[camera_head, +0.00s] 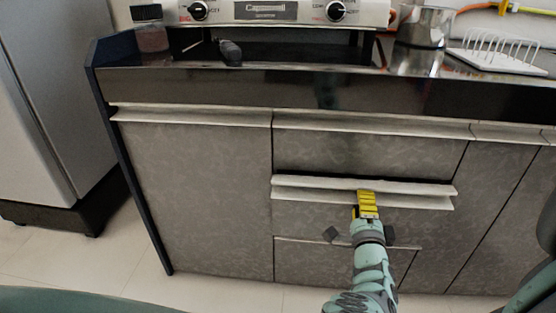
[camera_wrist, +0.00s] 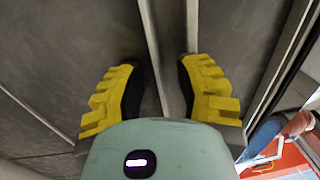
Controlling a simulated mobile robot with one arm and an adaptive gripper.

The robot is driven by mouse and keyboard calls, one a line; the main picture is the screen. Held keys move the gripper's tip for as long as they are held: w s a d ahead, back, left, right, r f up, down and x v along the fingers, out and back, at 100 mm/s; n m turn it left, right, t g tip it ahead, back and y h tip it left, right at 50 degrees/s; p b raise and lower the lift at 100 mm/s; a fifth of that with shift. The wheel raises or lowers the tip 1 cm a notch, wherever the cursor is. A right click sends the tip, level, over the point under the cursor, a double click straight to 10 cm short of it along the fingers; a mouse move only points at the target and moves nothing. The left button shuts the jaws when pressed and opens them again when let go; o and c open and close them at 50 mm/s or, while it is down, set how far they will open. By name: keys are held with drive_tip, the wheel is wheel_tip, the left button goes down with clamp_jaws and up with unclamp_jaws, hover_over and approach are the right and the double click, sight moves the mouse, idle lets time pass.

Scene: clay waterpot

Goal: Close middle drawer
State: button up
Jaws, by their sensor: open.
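The middle drawer (camera_head: 310,222) is in the central stack of the grey cabinet, with a pale handle strip (camera_head: 420,202) along its top. A dark gap shows above the strip, and the drawer seems to stand slightly out. My gripper (camera_head: 367,203) is in front of this strip, its yellow fingers overlapping the strip in the head view. In the wrist view my gripper (camera_wrist: 160,95) is open, its two yellow fingers spread on either side of a pale strip (camera_wrist: 168,50). I cannot tell whether the fingers touch it. My wrist hides part of the drawer front.
The upper drawer (camera_head: 350,155) and lower drawer (camera_head: 300,260) look shut. A dark countertop (camera_head: 280,90) above holds a pot (camera_head: 425,27), a white rack (camera_head: 495,55) and a dark object (camera_head: 230,52). A fridge (camera_head: 50,100) stands left. Floor (camera_head: 110,250) is clear at lower left.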

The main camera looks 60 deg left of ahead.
drive_tip(key=shift+s+f, duration=0.1)
idle(0.3)
clamp_jaws()
idle(0.5)
